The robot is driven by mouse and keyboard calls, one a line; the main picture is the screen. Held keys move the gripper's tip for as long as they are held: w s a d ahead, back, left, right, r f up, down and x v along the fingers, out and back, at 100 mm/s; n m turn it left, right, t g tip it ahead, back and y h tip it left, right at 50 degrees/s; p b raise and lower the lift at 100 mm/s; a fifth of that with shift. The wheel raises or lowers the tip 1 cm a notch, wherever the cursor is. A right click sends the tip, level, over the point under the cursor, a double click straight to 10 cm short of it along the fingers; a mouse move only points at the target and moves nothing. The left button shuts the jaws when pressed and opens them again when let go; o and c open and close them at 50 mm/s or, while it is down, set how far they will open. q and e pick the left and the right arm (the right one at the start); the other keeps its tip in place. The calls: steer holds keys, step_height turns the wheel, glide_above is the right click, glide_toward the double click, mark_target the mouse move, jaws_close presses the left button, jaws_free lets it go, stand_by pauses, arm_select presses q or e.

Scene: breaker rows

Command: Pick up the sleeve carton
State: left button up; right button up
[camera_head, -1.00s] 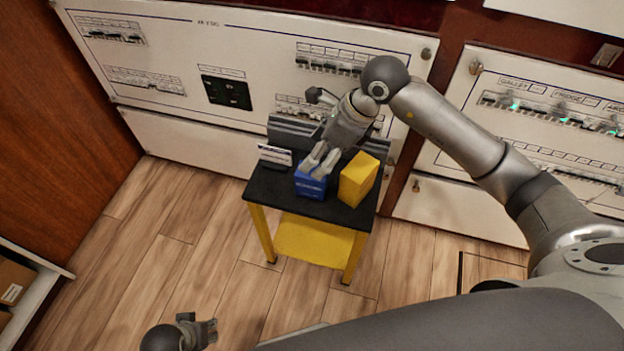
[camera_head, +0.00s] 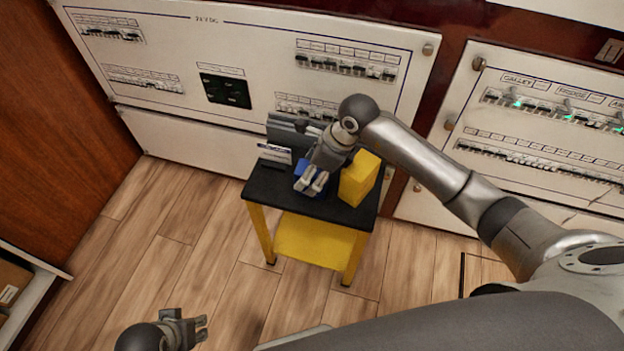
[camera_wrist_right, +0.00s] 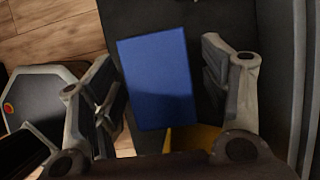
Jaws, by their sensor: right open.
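A blue carton (camera_head: 318,187), which I take to be the sleeve carton, stands on the black top of a small yellow-legged table. Its plain blue face (camera_wrist_right: 157,77) fills the middle of the right wrist view. My right gripper (camera_head: 311,184) is over it and partly hides it in the head view. In the wrist view the right fingers are apart, one on each side of the carton, with no clear contact. My left gripper (camera_head: 204,328) is empty, fingers apart, above the floor at the lower left, far from the table.
A yellow box (camera_head: 359,179) stands right beside the blue carton. A small white-faced item (camera_head: 274,154) is at the left on the black tabletop (camera_head: 265,186). Breaker panels (camera_head: 160,60) rise behind the table. The wooden floor (camera_head: 150,250) left of the table is clear.

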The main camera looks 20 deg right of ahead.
steer(key=c, duration=1.2)
steer(key=shift+o, duration=0.2)
steer(key=shift+r, duration=0.1)
